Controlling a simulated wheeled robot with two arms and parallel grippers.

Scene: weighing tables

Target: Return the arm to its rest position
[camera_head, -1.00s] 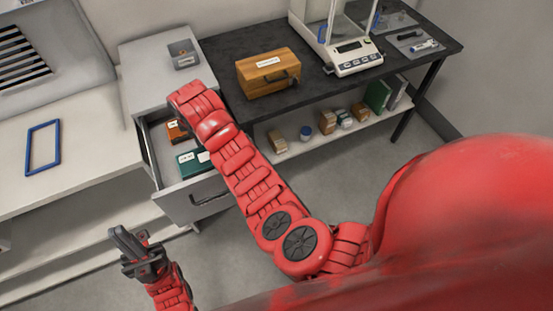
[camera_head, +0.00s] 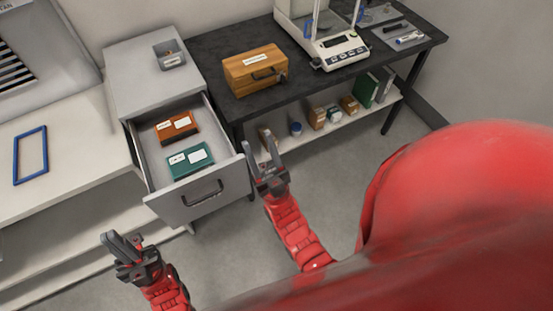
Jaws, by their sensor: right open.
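My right gripper (camera_head: 261,160) is open and empty, pointing up in front of the drawer cabinet's right side. Its red arm comes up from the lower middle. My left gripper (camera_head: 122,244) is at the lower left, empty as far as I can see, below the open drawer. Its fingers look close together, and I cannot tell whether they are open or shut. The open drawer (camera_head: 157,204) holds an orange-brown box (camera_head: 177,128) and a green box (camera_head: 190,161), both with white labels. My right gripper is just right of the drawer front and appears apart from it.
The grey cabinet (camera_head: 128,77) bears a small grey tray (camera_head: 170,62). The black table (camera_head: 217,77) bears a wooden case (camera_head: 255,78) and a balance (camera_head: 340,52). Several small containers stand on its lower shelf. A blue frame (camera_head: 30,155) lies on the left bench. The floor ahead is clear.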

